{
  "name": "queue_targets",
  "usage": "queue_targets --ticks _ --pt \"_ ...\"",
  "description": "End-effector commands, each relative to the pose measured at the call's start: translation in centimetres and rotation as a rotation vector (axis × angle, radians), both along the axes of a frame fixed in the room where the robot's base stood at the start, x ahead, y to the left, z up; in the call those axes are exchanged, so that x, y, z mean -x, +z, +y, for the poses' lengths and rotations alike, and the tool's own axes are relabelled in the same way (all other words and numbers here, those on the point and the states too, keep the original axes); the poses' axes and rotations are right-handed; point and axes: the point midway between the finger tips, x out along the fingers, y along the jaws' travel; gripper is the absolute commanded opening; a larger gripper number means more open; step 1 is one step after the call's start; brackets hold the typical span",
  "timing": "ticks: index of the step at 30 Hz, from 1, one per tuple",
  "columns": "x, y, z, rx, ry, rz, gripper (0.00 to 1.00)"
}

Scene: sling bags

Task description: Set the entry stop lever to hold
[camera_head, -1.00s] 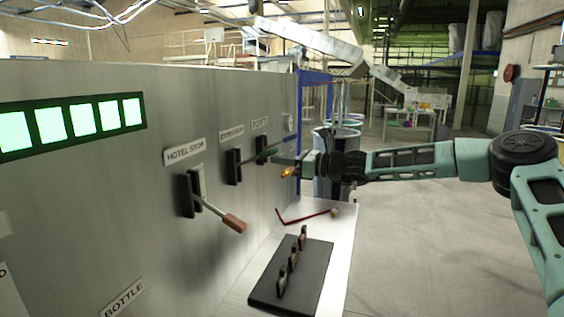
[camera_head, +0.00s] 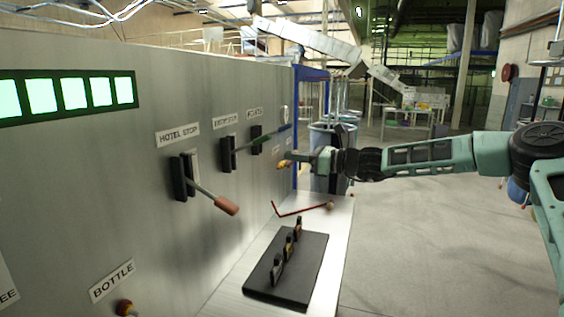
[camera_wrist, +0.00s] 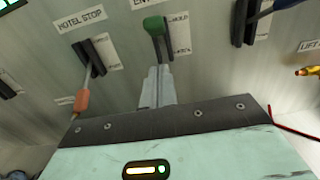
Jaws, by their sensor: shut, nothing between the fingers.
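The entry stop lever is the middle of three levers on the grey panel, its black slot (camera_head: 228,155) under a label in the head view. Its green handle (camera_wrist: 153,25) shows in the wrist view, just beyond the fingertips, pointing out towards the wrist camera. Small side labels by its slot are too blurred to read surely. My gripper (camera_wrist: 155,74) is shut and empty, its fingers close below the green handle; I cannot tell whether they touch. In the head view my gripper (camera_head: 292,156) is to the right of the lever, in front of the panel.
The hotel stop lever (camera_head: 225,205) with an orange handle sticks out at left. A blue-handled lever (camera_wrist: 285,5) is at right. A brass fitting (camera_wrist: 309,71) is right of my gripper. Below, a shelf holds a black tray (camera_head: 285,268) and a bent red rod (camera_head: 300,210).

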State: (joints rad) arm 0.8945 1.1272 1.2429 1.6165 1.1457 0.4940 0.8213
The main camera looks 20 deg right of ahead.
Motion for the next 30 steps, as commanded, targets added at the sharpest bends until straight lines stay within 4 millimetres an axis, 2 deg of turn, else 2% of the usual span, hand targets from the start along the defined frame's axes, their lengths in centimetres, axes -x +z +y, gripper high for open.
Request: queue_targets --ticks 3,10,28,30 --pt "1.4 0.0 -2.1 0.005 -0.003 0.000 0.00" --pt "3.0 0.6 -4.2 0.003 0.000 0.002 0.00" --pt "3.3 0.8 -4.5 0.002 0.000 0.004 0.00" --pt "3.5 0.6 -3.8 0.018 0.014 0.000 0.00"
